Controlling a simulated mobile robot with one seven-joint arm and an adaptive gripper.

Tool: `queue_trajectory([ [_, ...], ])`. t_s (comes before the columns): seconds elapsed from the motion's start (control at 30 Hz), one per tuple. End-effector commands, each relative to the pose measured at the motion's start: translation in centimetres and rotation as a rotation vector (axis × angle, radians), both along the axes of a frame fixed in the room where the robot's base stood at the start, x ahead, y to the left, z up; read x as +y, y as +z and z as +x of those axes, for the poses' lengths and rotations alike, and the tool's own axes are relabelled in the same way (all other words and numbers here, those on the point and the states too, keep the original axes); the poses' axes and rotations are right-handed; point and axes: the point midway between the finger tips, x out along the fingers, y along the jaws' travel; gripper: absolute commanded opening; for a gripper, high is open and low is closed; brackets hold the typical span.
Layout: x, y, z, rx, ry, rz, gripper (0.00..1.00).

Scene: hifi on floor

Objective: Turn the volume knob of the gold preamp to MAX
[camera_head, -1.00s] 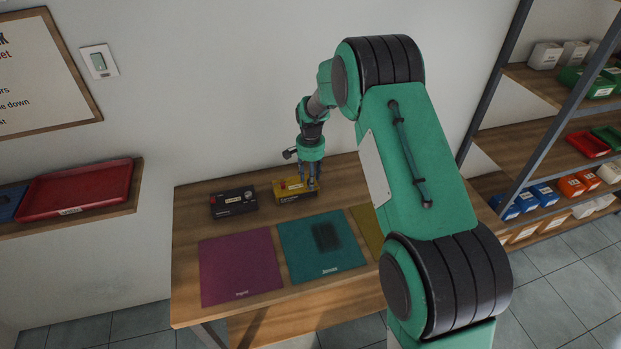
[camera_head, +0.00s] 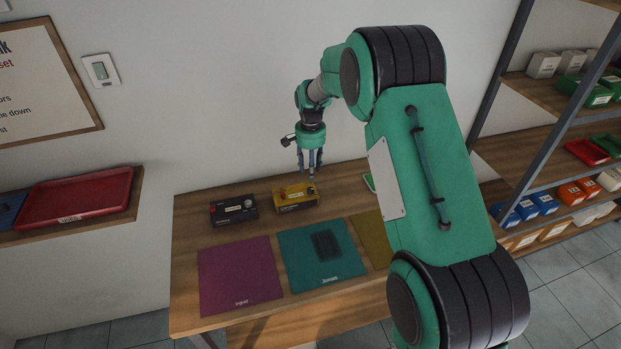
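The gold preamp (camera_head: 291,201) stands at the back of the wooden table, right of a black unit (camera_head: 234,210). A knob shows at the right of the gold preamp's front, and a small red spot shows near its left end. The knob's setting is too small to read. My gripper (camera_head: 312,172) points down just above the right end of the gold preamp, its fingers spread apart with nothing seen between them. It appears clear of the preamp.
A magenta mat (camera_head: 240,277), a teal mat (camera_head: 300,262) with a dark patch, and a yellow mat (camera_head: 370,228) lie along the table's front. A green-edged white item (camera_head: 368,182) lies partly behind my arm. A shelf rack (camera_head: 530,130) stands at right.

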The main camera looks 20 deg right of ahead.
Motion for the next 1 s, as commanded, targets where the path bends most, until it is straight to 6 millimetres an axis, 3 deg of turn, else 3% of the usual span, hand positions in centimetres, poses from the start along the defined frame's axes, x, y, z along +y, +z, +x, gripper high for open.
queue_trajectory([
  [0.1, 0.0, 1.6, 0.0, -0.001, 0.0, 0.0, 0.4],
  [0.3, 0.0, 2.9, 0.0, 0.0, 0.0, 0.0, 0.4],
  [1.0, 0.1, 3.7, -0.3, -0.005, 0.007, 0.0, 0.4],
])
